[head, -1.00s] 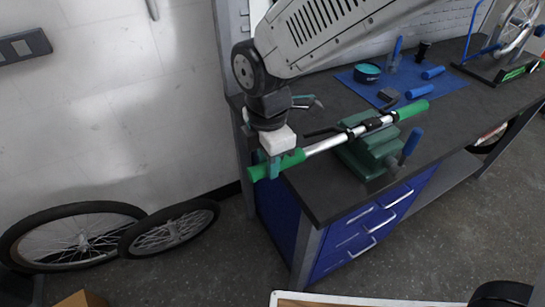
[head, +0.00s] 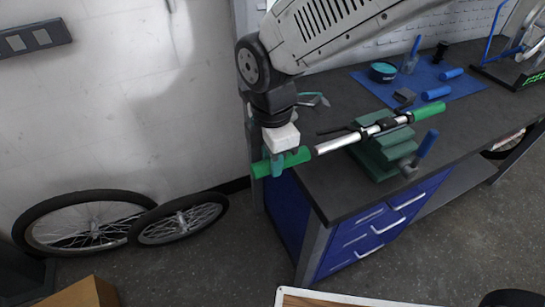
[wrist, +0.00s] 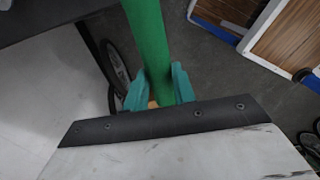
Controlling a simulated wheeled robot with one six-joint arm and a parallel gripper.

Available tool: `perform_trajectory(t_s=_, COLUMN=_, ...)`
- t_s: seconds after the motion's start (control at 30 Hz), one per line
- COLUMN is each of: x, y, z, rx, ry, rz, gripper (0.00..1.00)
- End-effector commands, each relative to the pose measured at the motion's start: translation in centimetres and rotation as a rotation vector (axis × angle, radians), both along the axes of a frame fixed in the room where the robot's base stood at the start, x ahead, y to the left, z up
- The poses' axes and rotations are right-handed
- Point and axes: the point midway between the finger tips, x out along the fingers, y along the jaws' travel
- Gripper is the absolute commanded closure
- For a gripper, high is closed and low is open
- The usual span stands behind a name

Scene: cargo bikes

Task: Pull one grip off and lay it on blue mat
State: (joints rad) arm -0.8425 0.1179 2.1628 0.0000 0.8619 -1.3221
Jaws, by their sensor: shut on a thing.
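A silver handlebar (head: 340,143) is held in a green clamp stand (head: 383,155) on the workbench. A green grip (head: 427,110) covers its right end. My gripper (head: 277,166) is shut around the other green grip (head: 298,158), at the bar's left end beyond the bench edge. This grip's inner end meets or nearly meets the bar; I cannot tell whether any bar is inside it. In the wrist view the held grip (wrist: 148,40) runs between my teal fingertips (wrist: 159,88). The blue mat (head: 466,84) lies at the back of the bench.
Blue grips (head: 436,93), a teal tin (head: 382,71) and a dark block (head: 404,96) occupy parts of the mat. A blue-handled tool (head: 428,143) stands beside the clamp. A truing stand (head: 510,70) is at the right. Loose wheels (head: 180,219) lean on the wall.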

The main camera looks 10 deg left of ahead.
Motion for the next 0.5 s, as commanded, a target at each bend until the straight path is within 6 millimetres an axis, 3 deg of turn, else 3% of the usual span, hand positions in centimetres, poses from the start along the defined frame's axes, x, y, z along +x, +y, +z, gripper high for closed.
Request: perform_trajectory(t_s=0.5, x=-0.5, y=0.8, z=3.1, rx=0.003, ry=-0.002, rz=0.001, gripper=1.0)
